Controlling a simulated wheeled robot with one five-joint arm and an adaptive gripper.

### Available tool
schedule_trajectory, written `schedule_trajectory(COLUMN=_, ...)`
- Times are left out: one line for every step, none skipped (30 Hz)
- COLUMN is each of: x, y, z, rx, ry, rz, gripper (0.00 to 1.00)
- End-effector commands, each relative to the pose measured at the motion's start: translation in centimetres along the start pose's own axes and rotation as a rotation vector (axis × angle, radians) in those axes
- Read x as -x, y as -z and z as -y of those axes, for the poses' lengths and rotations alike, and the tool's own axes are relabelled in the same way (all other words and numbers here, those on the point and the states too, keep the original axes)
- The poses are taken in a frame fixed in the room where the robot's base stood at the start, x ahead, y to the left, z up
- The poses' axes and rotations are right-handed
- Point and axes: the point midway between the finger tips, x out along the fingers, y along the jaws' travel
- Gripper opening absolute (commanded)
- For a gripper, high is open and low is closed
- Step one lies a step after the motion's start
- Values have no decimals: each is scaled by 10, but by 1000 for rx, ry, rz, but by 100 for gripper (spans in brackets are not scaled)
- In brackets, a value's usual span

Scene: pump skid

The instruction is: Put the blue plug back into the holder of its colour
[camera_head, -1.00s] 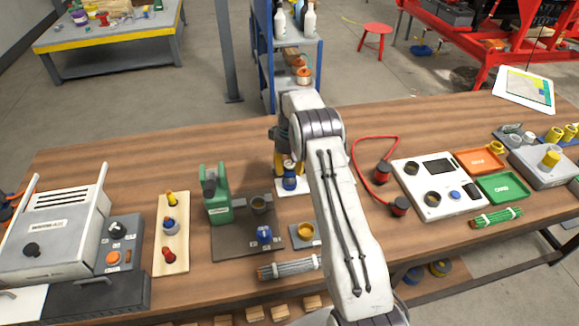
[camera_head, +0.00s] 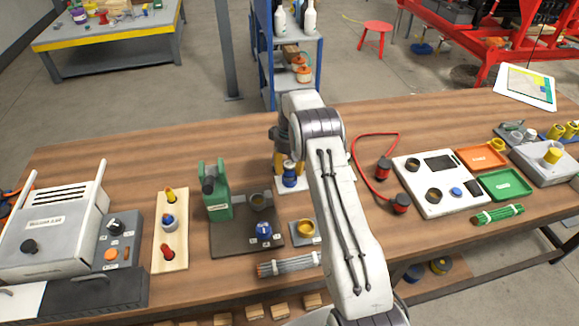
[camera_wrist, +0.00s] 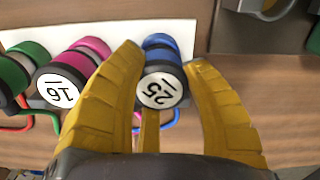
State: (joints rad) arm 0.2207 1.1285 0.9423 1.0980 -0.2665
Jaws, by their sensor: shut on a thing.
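The blue plug (camera_wrist: 160,88) has a dark body, a blue ring and a white cap marked 25. My gripper (camera_wrist: 163,63) has its yellow fingers shut on it, one on each side. A white plate (camera_wrist: 120,32) lies behind the plug, which stands in line with a pink plug (camera_wrist: 70,82) marked 16 and a green plug (camera_wrist: 14,72). In the head view the blue plug (camera_head: 289,180) shows below my gripper (camera_head: 290,165), over the white plate (camera_head: 284,186). My arm hides much of that plate. I cannot tell whether the plug touches the plate.
A red cable (camera_head: 357,165) and a white panel (camera_head: 432,205) lie to the right.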

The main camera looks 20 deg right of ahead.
Motion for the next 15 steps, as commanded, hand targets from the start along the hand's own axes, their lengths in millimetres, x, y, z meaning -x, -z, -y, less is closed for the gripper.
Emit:
schedule_trajectory(x=0, y=0, z=0, rx=0, ry=0, rz=1, gripper=8)
schedule_trajectory(x=0, y=0, z=0, rx=0, ry=0, rz=1, gripper=8)
schedule_trajectory(x=0, y=0, z=0, rx=0, ry=0, rz=1, gripper=8)
schedule_trajectory(x=0, y=0, z=0, rx=0, ry=0, rz=1, gripper=47)
schedule_trajectory(x=0, y=0, z=0, rx=0, ry=0, rz=1, gripper=50)
schedule_trajectory(x=0, y=0, z=0, rx=0, ry=0, rz=1, gripper=54)
schedule_trajectory(x=0, y=0, z=0, rx=0, ry=0, rz=1, gripper=56)
schedule_trajectory(x=0, y=0, z=0, rx=0, ry=0, rz=1, gripper=59)
schedule_trajectory(x=0, y=0, z=0, rx=0, ry=0, rz=1, gripper=63)
schedule_trajectory(x=0, y=0, z=0, rx=0, ry=0, rz=1, gripper=65)
schedule_trajectory(x=0, y=0, z=0, rx=0, ry=0, rz=1, gripper=68)
schedule_trajectory(x=0, y=0, z=0, rx=0, ry=0, rz=1, gripper=71)
schedule_trajectory(x=0, y=0, z=0, rx=0, ry=0, rz=1, gripper=71)
schedule_trajectory(x=0, y=0, z=0, rx=0, ry=0, rz=1, gripper=71)
schedule_trajectory(x=0, y=0, z=0, rx=0, ry=0, rz=1, gripper=71)
